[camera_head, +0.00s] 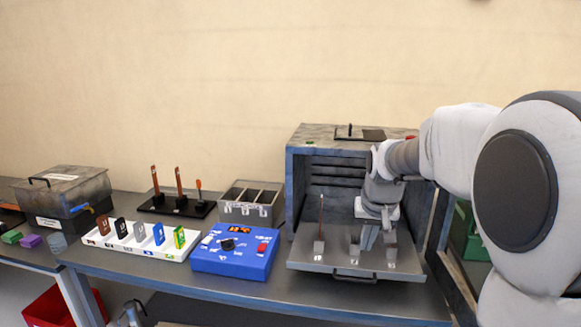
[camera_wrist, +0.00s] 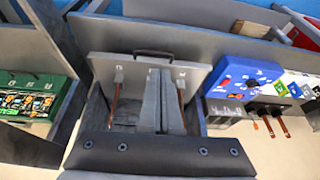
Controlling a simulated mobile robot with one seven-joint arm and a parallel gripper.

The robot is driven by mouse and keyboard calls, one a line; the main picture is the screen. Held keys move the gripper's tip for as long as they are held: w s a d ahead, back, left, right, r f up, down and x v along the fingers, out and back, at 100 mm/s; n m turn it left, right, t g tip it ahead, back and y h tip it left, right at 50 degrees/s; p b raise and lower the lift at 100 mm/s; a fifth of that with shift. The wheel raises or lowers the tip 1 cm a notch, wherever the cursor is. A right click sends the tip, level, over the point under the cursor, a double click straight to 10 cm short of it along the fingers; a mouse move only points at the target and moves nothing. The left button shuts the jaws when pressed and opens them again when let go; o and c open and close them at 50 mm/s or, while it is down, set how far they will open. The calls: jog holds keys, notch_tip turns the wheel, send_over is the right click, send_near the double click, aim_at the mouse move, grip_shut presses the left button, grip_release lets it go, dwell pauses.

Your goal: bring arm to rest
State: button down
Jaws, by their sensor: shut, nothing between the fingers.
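My gripper (camera_head: 369,240) is at the front of the open grey cabinet (camera_head: 297,190), low over its tray-like front panel (camera_head: 335,262). Its fingers are together with nothing between them; they also show in the wrist view (camera_wrist: 159,75). My arm reaches in from the right. A thin copper-coloured bar (camera_head: 321,215) stands upright in a small block left of the gripper. In the wrist view, a copper bar (camera_wrist: 115,103) lies left of the fingers and another (camera_wrist: 181,98) close on their right. Whether the fingers touch anything is unclear.
A blue control box (camera_head: 235,262) and a white rack (camera_head: 135,243) with coloured cards stand left of the cabinet. Behind them are a grey divided bin (camera_head: 250,207) and a black stand (camera_head: 175,207). The cabinet walls flank the gripper. A green box (camera_wrist: 35,95) is beyond the cabinet.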

jog(key=s+a+r, duration=0.1)
jog(key=s, duration=1.3)
jog(key=s+a+r+n+t, duration=0.1)
jog(key=s+a+r, duration=0.1)
jog(key=s, duration=1.1)
jog(key=shift+s+n, duration=0.3)
jog(key=shift+s, duration=0.05)
jog(key=shift+d, duration=0.1)
